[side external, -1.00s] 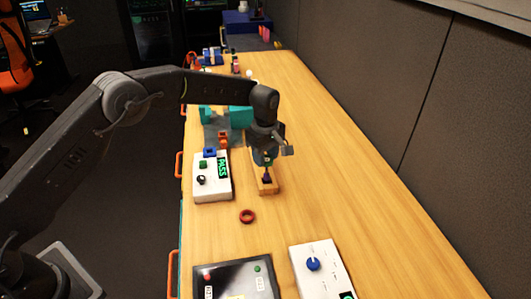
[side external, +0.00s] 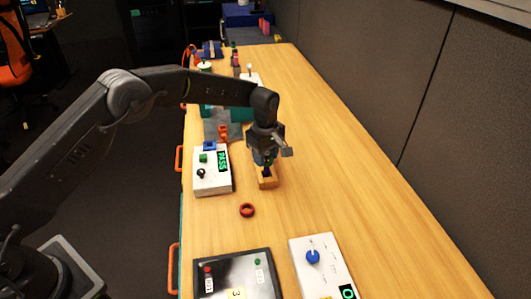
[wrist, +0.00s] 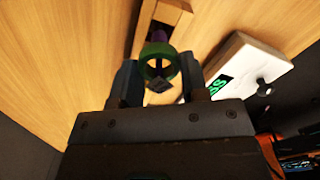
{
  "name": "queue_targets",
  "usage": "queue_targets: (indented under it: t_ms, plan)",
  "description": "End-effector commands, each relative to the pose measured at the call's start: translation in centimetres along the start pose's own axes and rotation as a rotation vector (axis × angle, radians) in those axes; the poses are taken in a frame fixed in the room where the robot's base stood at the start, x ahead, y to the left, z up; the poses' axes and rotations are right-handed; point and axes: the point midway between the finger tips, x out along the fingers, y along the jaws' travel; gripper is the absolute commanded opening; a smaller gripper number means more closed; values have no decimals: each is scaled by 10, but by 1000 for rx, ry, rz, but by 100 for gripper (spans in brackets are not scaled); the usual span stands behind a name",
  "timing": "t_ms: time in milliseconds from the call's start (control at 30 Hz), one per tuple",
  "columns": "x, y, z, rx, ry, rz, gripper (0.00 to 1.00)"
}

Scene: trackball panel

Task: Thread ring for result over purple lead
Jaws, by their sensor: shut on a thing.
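My gripper (side external: 267,157) points down over a wooden block (side external: 267,182) and is shut on a green ring (wrist: 171,72). In the wrist view the ring sits between the two fingers (wrist: 157,78). The purple lead (wrist: 160,37) rises from the block. Its dark end shows through the ring's opening and overlaps the near rim, so the ring appears to be around the lead. A white box (side external: 212,182) left of the block has a lit green PASS display (side external: 223,160). A red ring (side external: 247,210) lies flat on the table, apart from the gripper.
A dark panel (side external: 237,272) and a white box with a blue knob (side external: 312,257) stand at the front. Blue and orange parts (side external: 223,133) stand behind the PASS box. The table right of the block is clear up to the grey partition wall.

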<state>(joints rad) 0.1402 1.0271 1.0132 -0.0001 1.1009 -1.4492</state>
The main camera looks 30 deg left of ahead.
Motion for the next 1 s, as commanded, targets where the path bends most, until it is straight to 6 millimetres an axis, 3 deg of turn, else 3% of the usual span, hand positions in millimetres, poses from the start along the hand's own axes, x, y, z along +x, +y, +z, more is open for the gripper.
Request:
queue_targets:
  t_ms: [1000]
  plan:
    - [25,0,0,0,0,-1,19]
